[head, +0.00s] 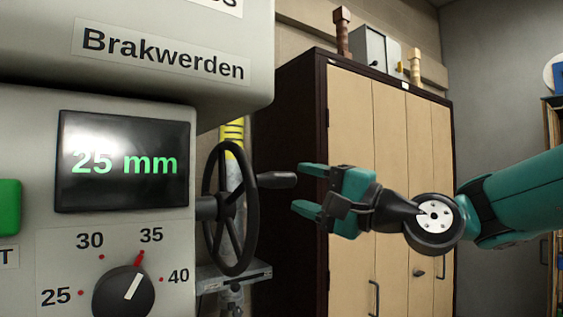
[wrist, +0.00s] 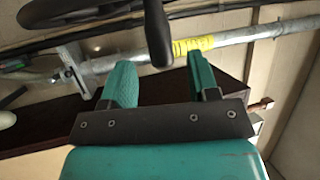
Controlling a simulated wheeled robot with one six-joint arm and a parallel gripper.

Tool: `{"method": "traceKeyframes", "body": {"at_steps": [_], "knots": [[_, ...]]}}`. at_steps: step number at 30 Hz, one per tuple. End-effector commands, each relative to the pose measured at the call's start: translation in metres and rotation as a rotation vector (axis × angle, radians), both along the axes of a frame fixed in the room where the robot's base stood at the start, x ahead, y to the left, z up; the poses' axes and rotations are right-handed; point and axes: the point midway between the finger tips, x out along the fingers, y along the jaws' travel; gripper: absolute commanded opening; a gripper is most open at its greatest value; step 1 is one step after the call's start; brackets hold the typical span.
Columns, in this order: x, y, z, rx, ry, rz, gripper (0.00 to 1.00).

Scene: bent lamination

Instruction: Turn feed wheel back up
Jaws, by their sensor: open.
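The black feed wheel (head: 229,208) stands on the right side of the grey machine, with its crank handle (head: 277,180) pointing right from the rim. My gripper (head: 302,190) is open and empty, just right of the handle's tip. In the wrist view, the handle (wrist: 158,35) hangs at the top between my two fingers (wrist: 160,85), apart from both. Part of the wheel shows at the top left there. The machine's display (head: 124,162) reads 25 mm.
The machine carries a dial (head: 124,290) with a red pointer mark near 35 and a green button (head: 9,207). A pipe with yellow tape (head: 232,135) runs behind the wheel. A wooden cabinet (head: 390,150) stands behind my arm.

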Motion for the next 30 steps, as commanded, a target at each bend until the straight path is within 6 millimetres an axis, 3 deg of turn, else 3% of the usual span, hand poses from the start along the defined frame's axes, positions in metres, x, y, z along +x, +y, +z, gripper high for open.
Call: {"method": "traceKeyframes", "body": {"at_steps": [3,9,20,21,28,30], "knots": [[0.012,0.021,0.01,0.0,0.002,0.004,0.55],[0.025,0.04,0.013,-0.002,0.001,0.001,0.55],[0.029,0.045,0.013,-0.001,0.001,0.0,0.55],[0.029,0.045,0.013,-0.001,0.001,0.0,0.53],[0.029,0.044,0.013,-0.001,0.001,0.0,0.0],[0.029,0.044,0.012,-0.002,0.001,0.0,0.0]]}}
